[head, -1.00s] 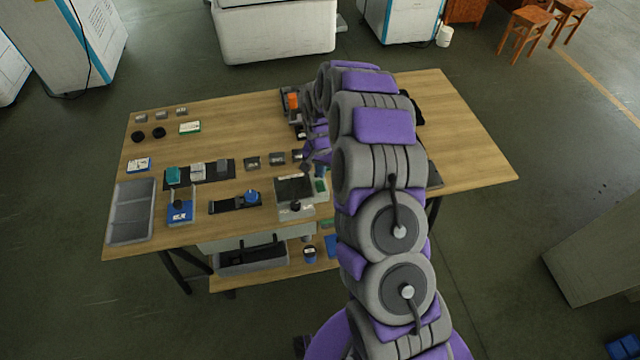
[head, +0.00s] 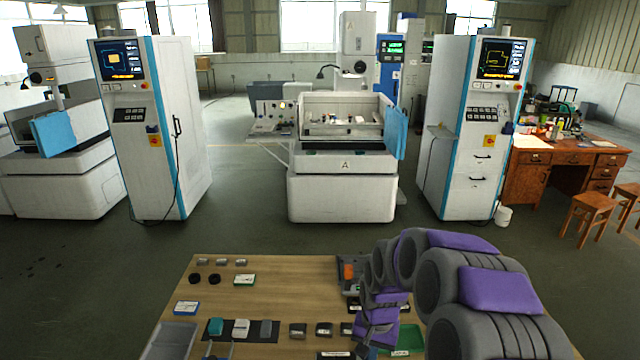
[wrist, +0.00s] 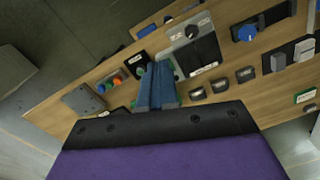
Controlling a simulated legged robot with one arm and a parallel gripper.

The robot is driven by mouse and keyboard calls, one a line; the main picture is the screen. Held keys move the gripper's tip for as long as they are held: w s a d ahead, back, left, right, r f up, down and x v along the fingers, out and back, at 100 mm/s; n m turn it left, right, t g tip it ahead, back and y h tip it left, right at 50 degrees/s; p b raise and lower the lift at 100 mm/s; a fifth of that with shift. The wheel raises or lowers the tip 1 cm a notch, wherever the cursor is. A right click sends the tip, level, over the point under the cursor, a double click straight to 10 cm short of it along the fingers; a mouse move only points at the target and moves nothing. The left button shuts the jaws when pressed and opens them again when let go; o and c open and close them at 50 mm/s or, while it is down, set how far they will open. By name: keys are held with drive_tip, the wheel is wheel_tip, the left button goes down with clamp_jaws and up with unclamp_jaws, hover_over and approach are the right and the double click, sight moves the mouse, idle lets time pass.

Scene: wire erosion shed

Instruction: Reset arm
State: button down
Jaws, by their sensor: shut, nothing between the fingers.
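My purple and grey arm reaches over the wooden workbench (head: 270,275) in the head view. My gripper (wrist: 157,82) shows in the wrist view with its two blue fingers together and nothing between them. In that view the fingers lie over the bench, in front of a grey unit with dark panels (wrist: 200,55). A gap between the fingertips and the bench cannot be judged. In the head view my gripper is too small and hidden by the arm to make out clearly.
Beyond the bench stand a white machine (head: 343,190), cabinets (head: 150,130) and a wooden desk (head: 560,165). Open floor lies between.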

drive_tip(key=s+r+n, duration=0.1)
drive_tip(key=s+r, duration=0.3)
drive_tip(key=s, duration=0.7)
drive_tip(key=s+d+r+n+g, duration=0.1)
drive_tip(key=s+r, duration=0.4)
drive_tip(key=s, duration=0.6)
drive_tip(key=s+d+r+n, duration=0.1)
drive_tip(key=s+r, duration=0.3)
drive_tip(key=s, duration=0.7)
drive_tip(key=shift+s+r+n, duration=0.15)
drive_tip(key=shift+r+n, duration=0.15)
drive_tip(key=shift+r, duration=0.05)
